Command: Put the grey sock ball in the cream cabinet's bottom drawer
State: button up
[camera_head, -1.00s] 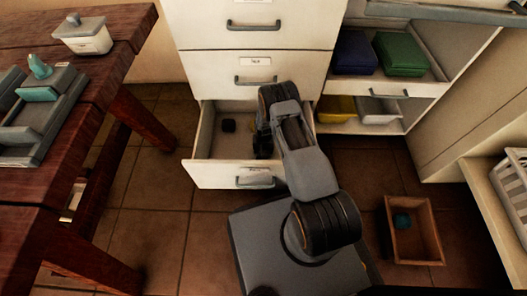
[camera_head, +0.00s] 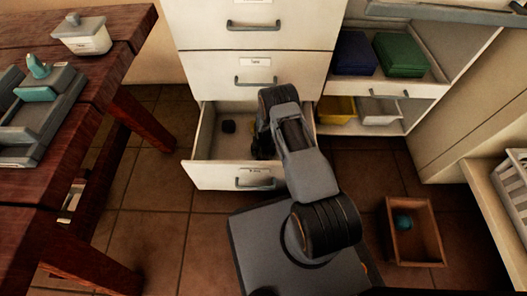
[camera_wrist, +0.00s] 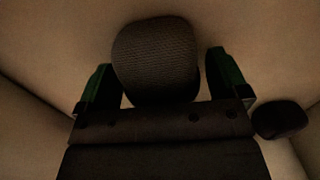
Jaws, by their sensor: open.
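The cream cabinet's bottom drawer (camera_head: 207,148) is pulled open in the head view. My arm reaches down into it, and my gripper (camera_head: 262,150) is low inside, partly hidden by my own arm. In the wrist view my gripper (camera_wrist: 160,70) is open, with its two green fingers apart. The grey sock ball (camera_wrist: 155,55), rounded and knitted, lies between the fingers against the drawer floor, with gaps showing on both sides. I cannot make out the sock ball in the head view.
A small dark object (camera_head: 228,126) lies in the drawer; it also shows right of my gripper in the wrist view (camera_wrist: 280,119). A wooden table (camera_head: 100,75) stands at left. A wooden box (camera_head: 392,240) with a teal item (camera_head: 403,222) sits on the floor at right.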

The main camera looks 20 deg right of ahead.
notch_tip(320, 180, up, 12)
jog(key=p, duration=0.4)
jog(key=shift+f+p, duration=0.15)
jog(key=shift+p, duration=0.2)
jog(key=s+r+n+t, duration=0.1)
jog(key=s+r+n, duration=0.15)
jog(key=r, duration=2.45)
jog(key=s+r, duration=0.6)
jog(key=s, duration=0.3)
jog(key=s+a+r+n+t, duration=0.1)
jog(key=s+r, duration=0.6)
jog(key=s, duration=0.3)
jog(key=shift+a+r+t, duration=0.15)
jog(key=shift+a+t, duration=0.15)
jog(key=shift+r, duration=0.15)
